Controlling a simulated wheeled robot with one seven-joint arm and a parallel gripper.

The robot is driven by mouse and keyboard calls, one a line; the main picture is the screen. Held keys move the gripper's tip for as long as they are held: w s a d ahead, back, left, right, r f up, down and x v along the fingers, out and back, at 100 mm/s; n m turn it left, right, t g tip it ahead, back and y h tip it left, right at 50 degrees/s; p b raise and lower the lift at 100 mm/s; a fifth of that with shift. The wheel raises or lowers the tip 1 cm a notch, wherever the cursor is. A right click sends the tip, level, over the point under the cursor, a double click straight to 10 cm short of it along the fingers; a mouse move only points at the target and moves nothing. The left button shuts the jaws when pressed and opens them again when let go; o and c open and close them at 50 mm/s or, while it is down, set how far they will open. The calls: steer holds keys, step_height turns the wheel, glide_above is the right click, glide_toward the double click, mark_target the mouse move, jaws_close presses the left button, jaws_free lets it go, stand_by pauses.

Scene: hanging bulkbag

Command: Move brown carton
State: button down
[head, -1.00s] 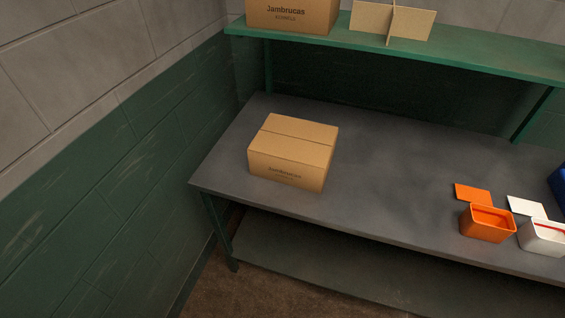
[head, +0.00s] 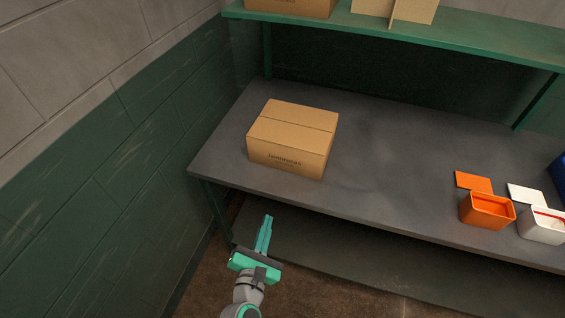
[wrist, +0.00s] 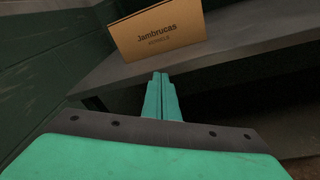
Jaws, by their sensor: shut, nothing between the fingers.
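The brown carton (head: 292,139) stands closed on the left part of the grey table, a little back from its front edge. In the wrist view the carton (wrist: 158,30) shows its printed front face above and beyond my fingers. My gripper (head: 267,220) is in front of the table's front edge, apart from the carton. In the wrist view my gripper's green fingers (wrist: 161,78) are together with nothing between them, pointing toward the table edge below the carton.
The grey table (head: 380,170) is clear right of the carton. An orange bin (head: 487,211) and a white bin (head: 541,226) stand at its right. A green shelf (head: 450,42) above holds another carton (head: 290,6) and crossed cardboard dividers (head: 412,12). A green-grey wall rises at left.

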steer(key=w+r+n+h, duration=0.2)
steer(key=w+r+n, duration=0.1)
steer(key=w+r, duration=0.15)
steer(key=n, duration=0.1)
glide_toward(286, 154)
steer(key=shift+t+h, duration=0.4)
steer(key=x, duration=0.4)
steer(key=f+x, duration=0.1)
steer(key=x, duration=0.1)
steer(key=shift+w+a, duration=0.15)
steer(key=shift+w, duration=0.15)
